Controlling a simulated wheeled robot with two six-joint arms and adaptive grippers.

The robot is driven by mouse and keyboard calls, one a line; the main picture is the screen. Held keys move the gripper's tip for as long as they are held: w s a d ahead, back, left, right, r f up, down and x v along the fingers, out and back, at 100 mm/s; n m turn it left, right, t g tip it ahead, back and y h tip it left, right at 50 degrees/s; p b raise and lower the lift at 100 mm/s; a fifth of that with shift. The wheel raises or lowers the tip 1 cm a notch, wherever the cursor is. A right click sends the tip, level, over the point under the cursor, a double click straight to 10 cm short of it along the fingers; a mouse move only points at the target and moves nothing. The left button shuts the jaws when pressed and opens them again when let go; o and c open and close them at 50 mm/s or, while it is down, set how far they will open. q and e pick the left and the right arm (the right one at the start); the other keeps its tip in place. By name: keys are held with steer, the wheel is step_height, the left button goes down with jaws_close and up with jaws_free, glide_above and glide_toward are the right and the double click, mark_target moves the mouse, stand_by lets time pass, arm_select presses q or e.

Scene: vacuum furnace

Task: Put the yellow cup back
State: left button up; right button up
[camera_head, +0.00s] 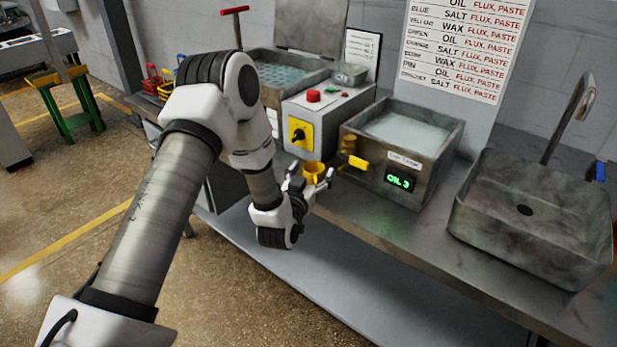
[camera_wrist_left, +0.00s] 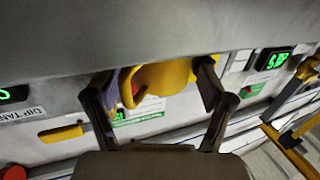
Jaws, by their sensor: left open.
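The yellow cup (camera_head: 313,171) is near the front of the bench, left of the dip tank's yellow handle (camera_head: 358,163). My left gripper (camera_head: 311,183) is open, with one finger on each side of the cup. In the left wrist view, the cup (camera_wrist_left: 163,78) lies between the spread fingers of the gripper (camera_wrist_left: 153,88), its upper part close to a grey surface. A small purple object (camera_wrist_left: 113,103) shows beside the left finger there. I cannot tell whether the fingers touch the cup or what supports it. My right gripper is not in view.
The dip tank (camera_head: 437,158) with a green "OIL 3" display stands right of the cup. A grey control box (camera_head: 337,108) with a yellow switch is behind it. A sink (camera_head: 565,230) is at the right. Bare bench lies before the tank.

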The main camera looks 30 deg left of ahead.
arm_select(q)
steer(key=b+v, duration=0.2)
steer(key=v, duration=1)
steer(key=s+d+f+m+g+h, duration=0.1)
steer(key=s+d+f+g+h, duration=0.15)
steer(key=f, duration=0.35)
steer(key=s+d+f+m+g+h, duration=0.1)
steer(key=d+f+g, duration=0.15)
steer(key=f, duration=0.45)
steer(key=s+d+f+g, duration=0.2)
steer(key=s+f+g, duration=0.4)
steer(key=s, duration=0.5)
steer(key=s+d+f+g+h, duration=0.1)
steer(key=s+d+f+g, duration=0.2)
steer(key=s+f+g, duration=0.3)
steer(key=s+f, duration=0.4)
steer(key=s, duration=0.1)
steer(key=shift+d+m+g, duration=0.25)
steer(key=shift+m+g, duration=0.05)
steer(key=shift+s+r+p, duration=0.15)
steer(key=shift+r+p, duration=0.55)
steer(key=shift+r, duration=0.15)
